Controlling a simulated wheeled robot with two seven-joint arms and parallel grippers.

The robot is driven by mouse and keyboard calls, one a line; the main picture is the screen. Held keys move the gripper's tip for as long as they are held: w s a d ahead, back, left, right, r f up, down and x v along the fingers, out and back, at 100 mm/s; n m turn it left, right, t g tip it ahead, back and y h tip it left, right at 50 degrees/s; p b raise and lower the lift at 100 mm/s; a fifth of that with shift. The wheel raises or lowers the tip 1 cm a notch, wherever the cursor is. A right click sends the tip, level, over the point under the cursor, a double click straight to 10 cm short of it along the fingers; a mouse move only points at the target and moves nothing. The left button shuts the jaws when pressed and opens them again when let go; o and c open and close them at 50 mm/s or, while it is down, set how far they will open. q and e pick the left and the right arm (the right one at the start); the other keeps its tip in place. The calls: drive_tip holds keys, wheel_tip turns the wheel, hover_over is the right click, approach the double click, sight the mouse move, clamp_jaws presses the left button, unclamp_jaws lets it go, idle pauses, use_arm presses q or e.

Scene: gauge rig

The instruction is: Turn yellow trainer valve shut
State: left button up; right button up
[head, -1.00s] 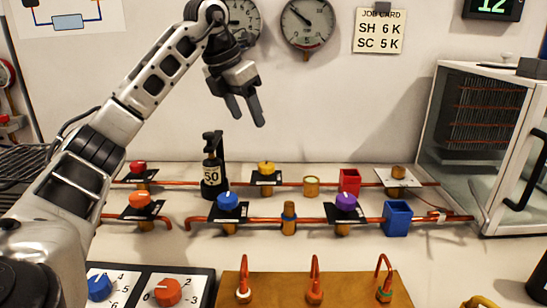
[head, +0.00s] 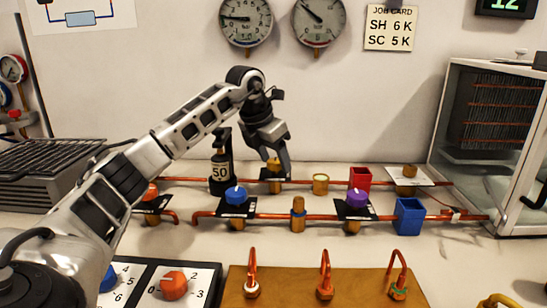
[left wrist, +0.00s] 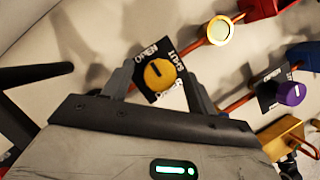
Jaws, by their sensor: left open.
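The yellow trainer valve knob (head: 274,163) sits on the rear copper pipe, partly hidden by my left gripper (head: 275,168). In the left wrist view the yellow knob (left wrist: 159,73) shows on its black label plate, with a dark pointer mark on its top. My left gripper (left wrist: 157,75) is open, with one finger on each side of the knob. I cannot tell whether either finger touches it. My right gripper is not in view.
Nearby on the pipes are a blue knob (head: 236,195), a purple knob (head: 357,197), a brass fitting (head: 320,184), a red box (head: 360,177) and a blue box (head: 409,216). A black bottle marked 50 (head: 220,172) stands left of the gripper. A glass cabinet (head: 490,140) stands right.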

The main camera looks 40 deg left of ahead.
use_arm(q)
drive_tip(key=c, duration=1)
